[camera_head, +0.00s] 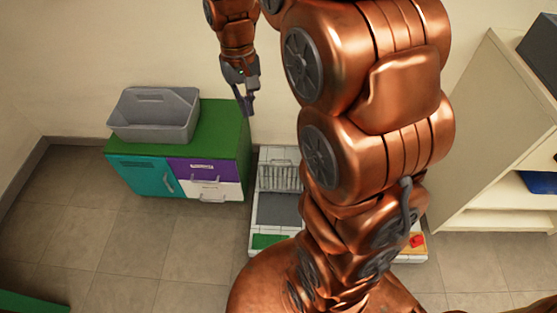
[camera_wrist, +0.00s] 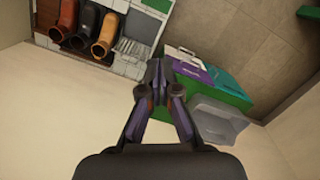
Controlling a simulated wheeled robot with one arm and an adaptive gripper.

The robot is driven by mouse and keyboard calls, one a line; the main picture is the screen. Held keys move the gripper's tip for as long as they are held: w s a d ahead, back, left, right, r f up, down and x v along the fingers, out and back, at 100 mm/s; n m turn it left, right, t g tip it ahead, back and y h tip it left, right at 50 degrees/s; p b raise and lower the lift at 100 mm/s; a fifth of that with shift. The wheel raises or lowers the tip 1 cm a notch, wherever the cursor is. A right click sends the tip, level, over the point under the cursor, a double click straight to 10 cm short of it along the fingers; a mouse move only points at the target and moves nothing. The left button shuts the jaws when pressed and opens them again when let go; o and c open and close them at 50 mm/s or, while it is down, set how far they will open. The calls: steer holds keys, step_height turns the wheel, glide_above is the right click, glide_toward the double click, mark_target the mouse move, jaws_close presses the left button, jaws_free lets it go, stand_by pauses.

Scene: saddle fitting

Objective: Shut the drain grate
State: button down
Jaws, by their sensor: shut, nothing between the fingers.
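The drain grate (camera_head: 279,177) is a pale barred panel standing raised at the back of a low white unit on the floor in the head view. A dark grey area (camera_head: 280,209) lies in front of it. In the wrist view the grate (camera_wrist: 133,47) is a small striped panel beside the boots, above the fingertips. My gripper (camera_head: 247,104) is in the air above and left of the grate in the head view, well apart from it. It is shut and empty, with the fingertips together in the wrist view (camera_wrist: 155,70). My arm hides the right part of the unit.
A green-topped cabinet (camera_head: 228,127) with a grey caddy (camera_head: 155,116) stands left of the unit. Several boots (camera_wrist: 88,25) stand beside the grate. A cream shelf (camera_head: 480,140) is at the right. The tiled floor at front left is mostly clear.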

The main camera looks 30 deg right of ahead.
steer(key=w+d+f+m+b, duration=0.1)
steer(key=w+d+f+b, duration=0.6)
steer(key=w+f, duration=0.5)
steer(key=w+d+f+m+b, duration=0.2)
steer(key=w+d+f+b, duration=0.45)
steer(key=w+f, duration=0.5)
steer(key=w+d+f+b, duration=0.1)
steer(key=d+f+b, duration=0.3)
steer(key=f, duration=1)
steer(key=w+d+f+m+b, duration=0.1)
steer(key=d+f+b, duration=0.4)
steer(key=f, duration=0.8)
steer(key=w+d+f+m+t+b, duration=0.1)
steer(key=d+f+b, duration=0.3)
steer(key=f, duration=1)
steer(key=shift+w+d+f+b, duration=0.35)
steer(key=shift+w+b, duration=0.15)
steer(key=shift+b, duration=0.55)
steer(key=shift+s+a, duration=0.1)
steer(key=shift+s+a+r+b, duration=0.25)
steer(key=shift+s+a+b, duration=0.2)
steer(key=shift+s, duration=0.2)
steer(key=shift+s+a+r+b, duration=0.25)
steer(key=shift+s+a+b, duration=0.15)
steer(key=shift+s, duration=0.2)
